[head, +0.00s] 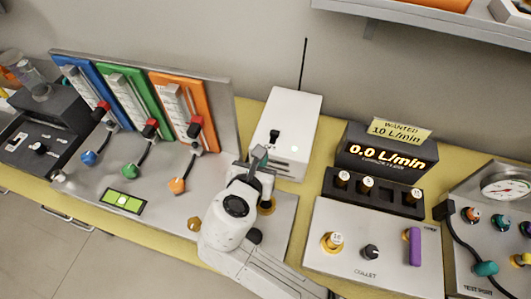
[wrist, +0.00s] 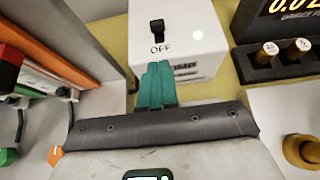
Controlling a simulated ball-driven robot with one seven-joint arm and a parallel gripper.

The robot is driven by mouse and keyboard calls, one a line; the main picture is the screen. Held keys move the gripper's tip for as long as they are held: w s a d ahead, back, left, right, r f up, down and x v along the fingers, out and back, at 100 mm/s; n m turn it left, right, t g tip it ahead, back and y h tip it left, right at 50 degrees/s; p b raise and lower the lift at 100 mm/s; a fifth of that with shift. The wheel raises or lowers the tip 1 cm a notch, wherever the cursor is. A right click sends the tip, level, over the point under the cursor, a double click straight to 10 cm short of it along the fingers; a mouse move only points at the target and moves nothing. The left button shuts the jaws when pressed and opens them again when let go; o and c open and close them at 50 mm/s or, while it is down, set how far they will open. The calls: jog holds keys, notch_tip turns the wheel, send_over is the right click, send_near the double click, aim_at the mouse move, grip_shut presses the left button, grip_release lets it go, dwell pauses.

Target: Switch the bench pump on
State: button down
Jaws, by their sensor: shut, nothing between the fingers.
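The bench pump is a white box (head: 297,112) on the bench, with an antenna-like black rod behind it. A black switch (head: 274,135) stands on its top. In the wrist view, the switch (wrist: 156,28) has the word OFF printed on the near side of it. My gripper (head: 259,153) is at the near side of the box. Its teal fingers (wrist: 158,70) are shut together and empty, with their tips a little short of the switch in the wrist view. They partly cover the lettering on the box's front. I cannot tell whether they touch the box.
Left of the pump is a sloped panel with blue, green and orange (head: 182,100) columns. To the right are a display (head: 387,155) reading 0.0 L/min, a sign (head: 400,130) reading WANTED 10 L/min, a row of collets and a grey plate (head: 365,260) with a purple handle (head: 414,246).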

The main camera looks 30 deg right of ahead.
jog(key=shift+v, duration=1.9)
